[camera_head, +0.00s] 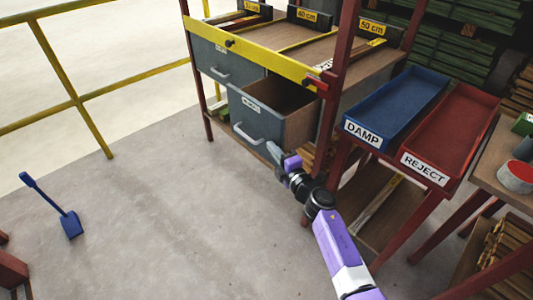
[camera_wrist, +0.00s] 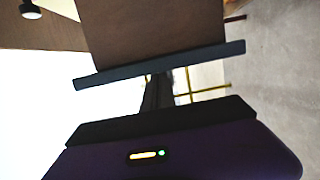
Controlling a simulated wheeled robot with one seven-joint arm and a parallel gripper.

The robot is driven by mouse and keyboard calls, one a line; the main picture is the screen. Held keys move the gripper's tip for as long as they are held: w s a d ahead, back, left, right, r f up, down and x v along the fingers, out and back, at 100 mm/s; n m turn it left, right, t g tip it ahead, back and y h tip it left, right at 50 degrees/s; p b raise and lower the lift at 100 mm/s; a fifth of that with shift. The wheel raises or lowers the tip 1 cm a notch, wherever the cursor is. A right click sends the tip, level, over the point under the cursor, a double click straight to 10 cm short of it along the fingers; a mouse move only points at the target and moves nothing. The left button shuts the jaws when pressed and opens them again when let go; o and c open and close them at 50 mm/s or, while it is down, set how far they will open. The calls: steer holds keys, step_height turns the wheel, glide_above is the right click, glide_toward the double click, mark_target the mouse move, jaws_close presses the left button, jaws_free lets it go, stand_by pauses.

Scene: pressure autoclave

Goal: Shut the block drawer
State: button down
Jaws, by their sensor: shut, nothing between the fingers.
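The block drawer (camera_head: 268,130) is grey with a white label and a light bar handle (camera_head: 252,134). It is pulled out of the rack, and its brown inside shows from above. My gripper (camera_head: 273,148) is at the lower right corner of the drawer front, with its fingers shut and empty. In the wrist view the dark fingers (camera_wrist: 158,92) point at the drawer's grey-blue front edge (camera_wrist: 190,62), with the brown inside beyond it. I cannot tell whether the fingertips touch the drawer.
A shut grey drawer (camera_head: 222,66) is to the left under the yellow rail (camera_head: 260,62). A red rack post (camera_head: 333,100) stands right of the open drawer. Blue (camera_head: 400,105) and red (camera_head: 455,130) trays are further right. The floor in front is clear, with a blue shovel (camera_head: 70,223) far left.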

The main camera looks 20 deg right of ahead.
mark_target(303, 127)
steer(key=w+d+b, duration=0.1)
steer(key=d, duration=0.3)
steer(key=w+d+b, duration=0.1)
steer(key=d, duration=0.4)
steer(key=w+d, duration=0.2)
steer(key=d, duration=0.2)
steer(key=shift+w+d+b, duration=0.1)
steer(key=shift+d+b, duration=0.05)
steer(key=shift+b, duration=0.25)
steer(key=shift+w+d, duration=0.25)
steer(key=shift+d, duration=0.4)
